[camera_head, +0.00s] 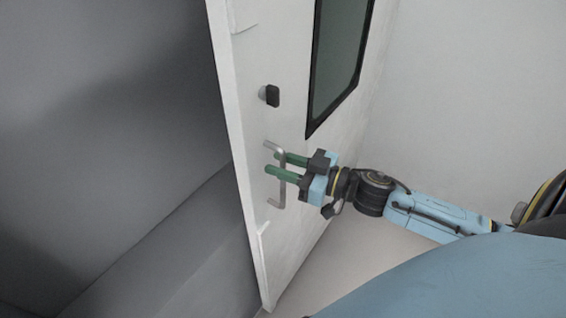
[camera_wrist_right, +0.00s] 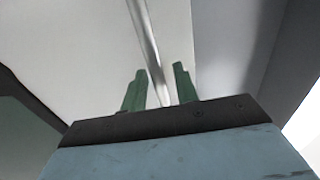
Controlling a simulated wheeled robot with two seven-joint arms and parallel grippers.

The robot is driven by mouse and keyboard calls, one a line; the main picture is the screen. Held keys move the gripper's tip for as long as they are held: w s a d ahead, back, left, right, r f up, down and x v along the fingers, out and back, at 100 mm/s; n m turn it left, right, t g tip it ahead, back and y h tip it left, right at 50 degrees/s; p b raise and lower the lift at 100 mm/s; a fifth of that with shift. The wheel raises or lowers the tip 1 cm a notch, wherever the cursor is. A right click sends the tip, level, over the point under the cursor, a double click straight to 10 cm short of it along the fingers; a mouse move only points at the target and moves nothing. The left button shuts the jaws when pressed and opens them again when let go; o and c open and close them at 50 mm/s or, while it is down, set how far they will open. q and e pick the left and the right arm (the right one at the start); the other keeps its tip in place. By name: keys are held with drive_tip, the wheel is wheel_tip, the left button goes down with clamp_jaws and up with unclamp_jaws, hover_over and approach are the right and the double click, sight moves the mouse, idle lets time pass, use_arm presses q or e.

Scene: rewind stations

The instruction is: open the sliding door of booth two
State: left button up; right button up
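The door (camera_head: 300,215) is a pale panel with a dark-framed window (camera_head: 338,60). Its left edge shows against a dark grey space. A grey vertical bar handle (camera_head: 282,190) is on the door near that edge; it also crosses the right wrist view (camera_wrist_right: 143,28). My right gripper (camera_head: 273,164) is at the handle's upper half, its two green fingers pointing toward the door. In the right wrist view the bar runs between the spread fingers (camera_wrist_right: 158,82), with gaps visible on both sides. My left gripper is not in view.
A small black knob or lock (camera_head: 271,95) sits on the door above the handle. A dark grey recess (camera_head: 110,130) lies left of the door edge. A plain pale wall (camera_head: 480,90) is on the right.

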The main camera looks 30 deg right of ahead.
clamp_jaws()
drive_tip(key=shift+d, duration=0.1)
drive_tip(key=w+d, duration=0.1)
drive_tip(key=d, duration=0.3)
drive_tip(key=w+d+b, duration=0.1)
drive_tip(key=w+d, duration=0.1)
drive_tip(key=d, duration=0.2)
drive_tip(key=w+d, duration=0.2)
drive_tip(key=d, duration=0.2)
drive_tip(key=shift+w+d, duration=0.2)
drive_tip(key=shift+d, duration=0.05)
drive_tip(key=b, duration=0.5)
approach(318, 105)
drive_tip(key=x, duration=0.3)
drive_tip(key=a+x, duration=0.1)
drive_tip(key=x, duration=0.1)
drive_tip(key=shift+s+a+r, duration=0.1)
drive_tip(key=shift+s+a, duration=0.05)
drive_tip(key=shift+s, duration=0.05)
drive_tip(key=shift+w+d+b, duration=0.3)
drive_tip(key=shift+d, duration=0.3)
drive_tip(key=shift+a, duration=0.1)
